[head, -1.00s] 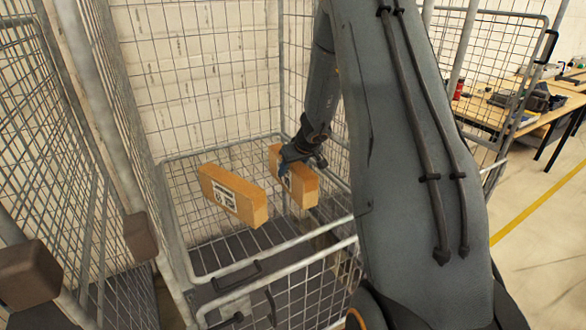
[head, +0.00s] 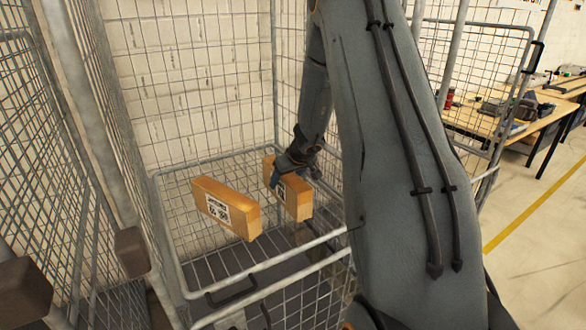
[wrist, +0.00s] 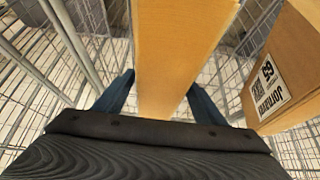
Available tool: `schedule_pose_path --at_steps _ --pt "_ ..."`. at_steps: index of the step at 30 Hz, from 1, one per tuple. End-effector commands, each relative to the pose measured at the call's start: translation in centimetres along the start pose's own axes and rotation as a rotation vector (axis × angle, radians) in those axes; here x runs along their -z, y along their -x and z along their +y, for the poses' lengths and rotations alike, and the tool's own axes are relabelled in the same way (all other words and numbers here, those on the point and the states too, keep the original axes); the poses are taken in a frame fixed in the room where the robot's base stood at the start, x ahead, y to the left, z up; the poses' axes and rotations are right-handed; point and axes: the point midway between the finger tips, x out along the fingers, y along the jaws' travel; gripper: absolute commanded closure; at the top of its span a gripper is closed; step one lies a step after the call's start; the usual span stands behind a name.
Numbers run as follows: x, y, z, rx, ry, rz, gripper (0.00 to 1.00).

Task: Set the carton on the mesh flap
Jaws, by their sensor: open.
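Two tan cartons stand side by side at the mesh flap inside the roll cage. The right carton (head: 289,196) is beneath my gripper (head: 283,175) and seems to rest on the mesh flap (head: 172,190). In the wrist view this carton (wrist: 165,45) lies between the two blue fingers of my gripper (wrist: 160,97), which are open with one on each side. The left carton (head: 226,207) is just apart from it, its printed label facing the front. It also shows at the right of the wrist view (wrist: 290,60). The right carton's underside is hidden.
Mesh cage walls (head: 195,80) rise behind and on both sides. Bare mesh shows left of the cartons. A workbench (head: 490,122) with tools stands outside at the right.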

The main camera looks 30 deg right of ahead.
Motion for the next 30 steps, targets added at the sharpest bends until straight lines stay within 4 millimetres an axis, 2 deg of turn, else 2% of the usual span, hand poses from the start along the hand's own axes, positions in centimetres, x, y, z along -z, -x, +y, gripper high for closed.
schedule_pose_path --at_steps 15,23,26,29,30 --pt "0.1 9.0 0.1 -0.002 0.000 0.003 0.36" --pt "0.0 11.4 0.0 0.000 0.000 0.001 0.36" --pt "-0.4 11.9 -1.2 0.011 0.001 -0.011 0.36" --pt "-1.9 12.8 -4.7 0.042 -0.002 -0.054 0.36" --pt "-2.9 13.3 -6.7 0.059 -0.003 -0.081 0.36"
